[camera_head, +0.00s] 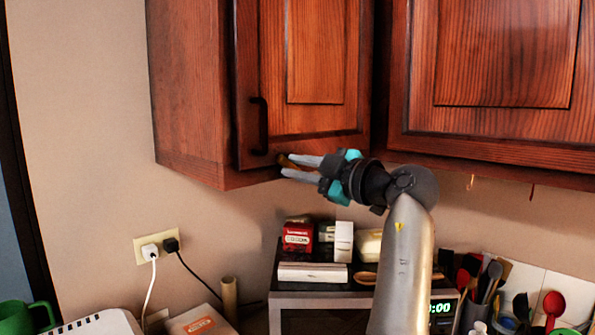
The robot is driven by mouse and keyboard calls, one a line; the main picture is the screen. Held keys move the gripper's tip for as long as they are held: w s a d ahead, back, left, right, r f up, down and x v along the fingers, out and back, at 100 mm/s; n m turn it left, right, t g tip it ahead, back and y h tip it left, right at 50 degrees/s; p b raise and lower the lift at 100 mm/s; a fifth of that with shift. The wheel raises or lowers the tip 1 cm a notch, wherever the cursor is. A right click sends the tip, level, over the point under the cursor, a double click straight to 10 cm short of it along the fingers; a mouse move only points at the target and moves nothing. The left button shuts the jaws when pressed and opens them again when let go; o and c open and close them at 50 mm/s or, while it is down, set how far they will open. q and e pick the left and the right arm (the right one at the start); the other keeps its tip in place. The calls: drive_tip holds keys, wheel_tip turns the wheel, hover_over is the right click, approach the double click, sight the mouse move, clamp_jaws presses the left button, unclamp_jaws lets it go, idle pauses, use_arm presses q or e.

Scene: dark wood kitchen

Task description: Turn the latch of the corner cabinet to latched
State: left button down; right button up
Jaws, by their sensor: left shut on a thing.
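The corner cabinet (192,90) is dark red-brown wood and hangs on the wall at the upper left. Its door (315,50) looks closed and has a dark vertical handle (259,125). A small brass-coloured latch (284,160) shows at the door's bottom edge, right of the handle. My left gripper (285,168) reaches it from the right, with its grey fingers pointing left, and is shut on the latch. The fingers hide most of the latch, so its exact angle cannot be told. My right gripper is not in view.
A second wall cabinet (500,55) is on the right, with small hooks below it. Under the gripper, boxes (298,237) stand on a microwave-like appliance (300,300). Utensils (490,275) crowd the lower right. An outlet (160,246) with two plugs is at the left.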

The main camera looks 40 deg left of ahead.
use_arm(q)
drive_tip(key=m, duration=0.2)
drive_tip(key=shift+w+r+m+b, duration=0.2)
drive_tip(key=shift+w+m+b, duration=0.05)
drive_tip(key=shift+m+b, duration=0.05)
drive_tip(key=m, duration=0.2)
drive_tip(key=w+m, duration=0.1)
drive_tip(key=m, duration=0.4)
drive_tip(key=shift+w+d+r+m+p, duration=0.1)
drive_tip(key=shift+w+r+m+p, duration=0.2)
drive_tip(key=shift+p, duration=0.05)
drive_tip(key=c, duration=0.8)
unclamp_jaws()
drive_tip(key=shift+d, duration=0.1)
